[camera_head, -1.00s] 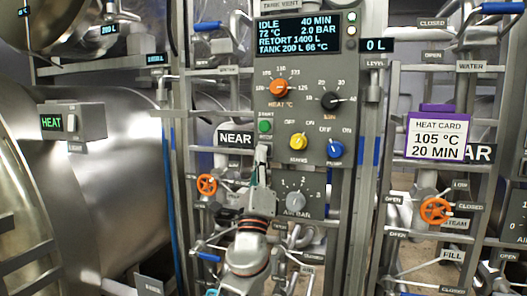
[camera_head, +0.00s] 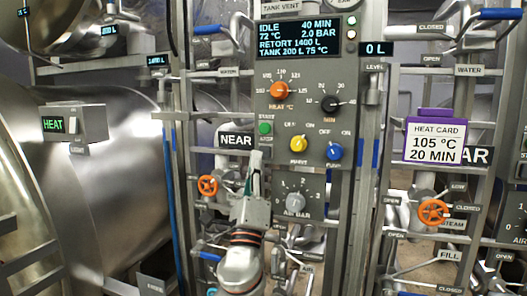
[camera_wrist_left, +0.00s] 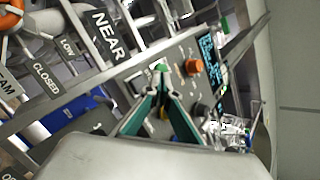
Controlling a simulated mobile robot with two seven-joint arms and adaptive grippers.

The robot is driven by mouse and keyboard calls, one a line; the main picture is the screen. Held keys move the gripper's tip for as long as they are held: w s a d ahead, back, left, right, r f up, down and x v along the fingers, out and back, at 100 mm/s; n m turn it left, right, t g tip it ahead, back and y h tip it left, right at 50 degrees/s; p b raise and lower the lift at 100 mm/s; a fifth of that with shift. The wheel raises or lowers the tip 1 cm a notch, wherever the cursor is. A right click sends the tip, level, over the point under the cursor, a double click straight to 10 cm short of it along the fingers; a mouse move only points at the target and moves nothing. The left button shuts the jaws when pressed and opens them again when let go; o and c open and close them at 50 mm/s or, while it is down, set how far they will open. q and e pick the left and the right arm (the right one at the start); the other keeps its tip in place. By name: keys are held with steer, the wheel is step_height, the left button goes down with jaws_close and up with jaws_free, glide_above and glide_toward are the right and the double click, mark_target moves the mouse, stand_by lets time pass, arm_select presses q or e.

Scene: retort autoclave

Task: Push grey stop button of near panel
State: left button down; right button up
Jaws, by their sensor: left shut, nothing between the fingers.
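The near panel (camera_head: 310,110) is a grey upright board with a display, knobs and buttons, and a NEAR sign (camera_head: 236,141) at its left. Its green start button (camera_head: 265,128) shows in the head view. A green button (camera_wrist_left: 161,66) also shows just past the fingertips in the left wrist view. I cannot make out the grey stop button; the area below the start button is partly covered by my gripper. My left gripper (camera_head: 257,155) is shut and empty, its tips just below the start button. In the wrist view its fingers (camera_wrist_left: 160,75) meet; contact cannot be told.
The panel also has orange (camera_head: 280,91) and black (camera_head: 330,103) dials, yellow (camera_head: 299,144) and blue (camera_head: 334,151) knobs and an air dial (camera_head: 296,201). An orange handwheel (camera_head: 208,185) and pipes stand at the left. A purple heat card (camera_head: 435,140) hangs at the right.

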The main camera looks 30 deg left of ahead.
arm_select(q)
steer(key=shift+s+d, duration=0.25)
steer(key=shift+s, duration=0.85)
